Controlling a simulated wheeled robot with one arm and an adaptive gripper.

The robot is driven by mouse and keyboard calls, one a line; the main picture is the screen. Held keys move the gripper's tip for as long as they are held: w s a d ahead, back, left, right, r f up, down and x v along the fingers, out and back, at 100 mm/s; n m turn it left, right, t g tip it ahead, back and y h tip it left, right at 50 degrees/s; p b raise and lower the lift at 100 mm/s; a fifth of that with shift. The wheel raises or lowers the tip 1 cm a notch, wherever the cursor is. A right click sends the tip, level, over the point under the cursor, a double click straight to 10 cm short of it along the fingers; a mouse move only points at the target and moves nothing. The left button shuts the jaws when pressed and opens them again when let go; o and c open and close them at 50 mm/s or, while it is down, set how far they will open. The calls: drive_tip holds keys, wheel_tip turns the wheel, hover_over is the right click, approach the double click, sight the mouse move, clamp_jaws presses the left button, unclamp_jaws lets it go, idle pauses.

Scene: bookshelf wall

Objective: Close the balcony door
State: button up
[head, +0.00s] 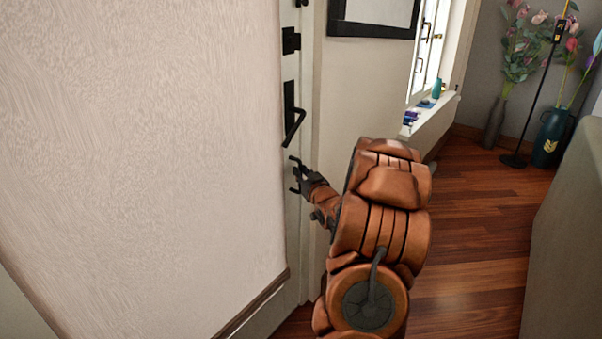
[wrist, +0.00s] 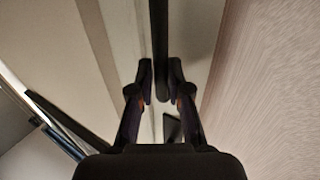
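In the wrist view the handle (wrist: 161,45) is a dark vertical bar, lined up between the open fingertips of my gripper (wrist: 160,72). I cannot tell whether the fingers touch it.
Vases with flowers (head: 495,122) and a black stand (head: 513,160) are at the back right. The wooden floor (head: 475,225) is clear.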

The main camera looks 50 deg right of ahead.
drive_tip(key=shift+o, duration=0.8)
drive_tip(key=shift+s+d, duration=0.35)
drive_tip(key=shift+o, duration=1.3)
drive_tip(key=shift+w+a, duration=0.15)
drive_tip(key=shift+a, duration=0.1)
drive_tip(key=v, duration=0.7)
drive_tip(key=shift+s, duration=0.25)
